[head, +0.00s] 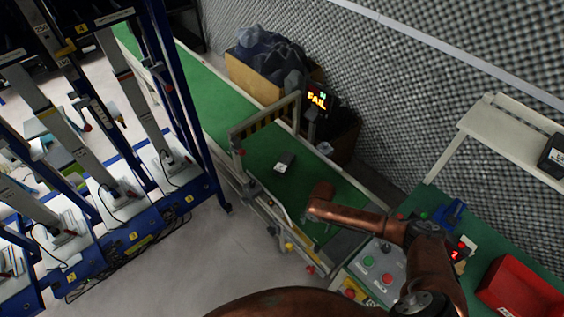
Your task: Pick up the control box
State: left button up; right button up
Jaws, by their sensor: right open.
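A small dark box with a pale label (284,162), which looks like the control box, lies on the green conveyor belt (258,146). My right arm reaches in from the lower right, with its copper links bent over the belt's near end. My right gripper (319,231) is below the wrist, small and dark against the belt. It is open and sits nearer to me and to the right of the box, apart from it. Its fingers are hard to make out. My left gripper is out of view.
A striped barrier frame (266,118) crosses the belt behind the box, beside a lit FAIL display (317,99). A grey button panel (376,268) and a red bin (520,291) are at right. Blue racks (131,220) stand left; floor between is clear.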

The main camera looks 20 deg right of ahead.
aim_at(281, 168)
jog(key=i, duration=1.4)
